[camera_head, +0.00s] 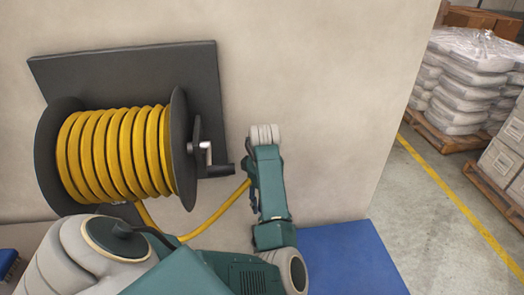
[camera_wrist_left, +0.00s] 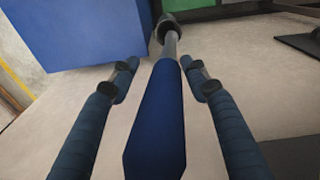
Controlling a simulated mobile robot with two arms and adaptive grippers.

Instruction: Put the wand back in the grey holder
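The wand shows in the left wrist view, with a long blue handle (camera_wrist_left: 158,120), a thin grey tube and a dark round tip. My left gripper (camera_wrist_left: 161,72) has its two fingers spread on either side of the handle, with a visible gap on each side. In the head view my left arm hides the wand and most of the gripper. The yellow hose (camera_head: 213,209) runs from the reel to behind that arm. I cannot make out the grey holder in either view. My right gripper is not in view.
A dark hose reel (camera_head: 180,150) with a crank is mounted on the beige wall (camera_head: 345,110) left of my arm. A blue box (camera_head: 350,262) stands at the bottom right. Pallets of white sacks (camera_head: 470,85) and cartons (camera_head: 502,160) stand beyond the wall.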

